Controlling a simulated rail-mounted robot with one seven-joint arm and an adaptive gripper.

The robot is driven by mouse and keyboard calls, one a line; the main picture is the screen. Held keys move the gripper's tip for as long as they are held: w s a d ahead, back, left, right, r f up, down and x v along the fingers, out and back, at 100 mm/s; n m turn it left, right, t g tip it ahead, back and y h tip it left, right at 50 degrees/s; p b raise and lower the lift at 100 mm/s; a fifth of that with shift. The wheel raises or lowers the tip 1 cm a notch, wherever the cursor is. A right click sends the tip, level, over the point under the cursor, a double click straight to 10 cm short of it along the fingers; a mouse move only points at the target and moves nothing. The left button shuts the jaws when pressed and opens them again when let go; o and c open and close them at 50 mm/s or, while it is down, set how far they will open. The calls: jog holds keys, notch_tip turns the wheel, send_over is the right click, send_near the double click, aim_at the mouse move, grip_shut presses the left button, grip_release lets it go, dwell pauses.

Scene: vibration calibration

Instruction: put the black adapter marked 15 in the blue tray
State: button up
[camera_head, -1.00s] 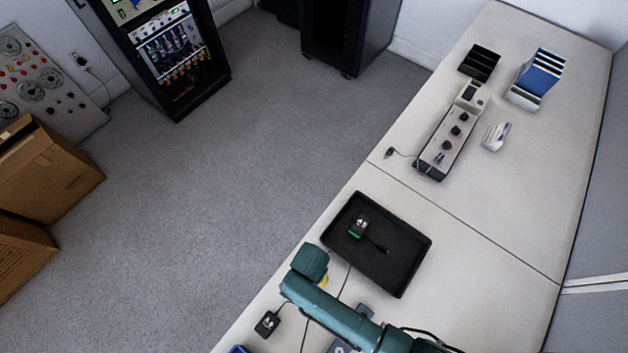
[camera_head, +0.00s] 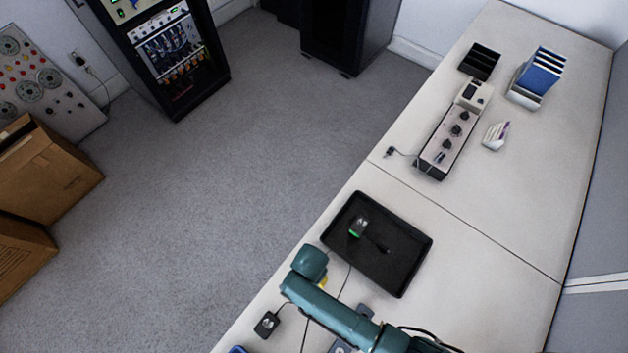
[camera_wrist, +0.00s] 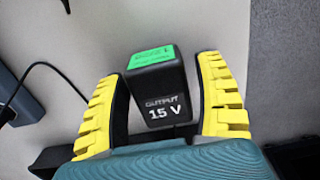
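In the wrist view a black adapter (camera_wrist: 162,98), marked OUTPUT 15 V with a green label, is between the yellow fingers of my gripper (camera_wrist: 158,75). A thin gap seems to show on its right; I cannot tell whether both fingers press on it. In the head view my arm hides this adapter, and only a bit of yellow finger (camera_head: 323,282) shows. A small blue corner (camera_head: 238,350) at the bottom edge may be the blue tray; the rest is out of view.
A black tray (camera_head: 341,260) holds another black adapter (camera_head: 357,228) with a green label. A black adapter (camera_head: 267,323) with a white mark lies left of my arm. Grey-blue items sit partly behind the arm. A control box (camera_head: 447,138) stands farther back on the table.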

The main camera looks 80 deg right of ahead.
jog(key=c, duration=1)
notch_tip(320, 180, up, 5)
jog(key=p, duration=0.5)
jog(key=shift+r+p, duration=0.1)
jog(key=shift+p, duration=0.25)
jog(key=shift+a, duration=0.1)
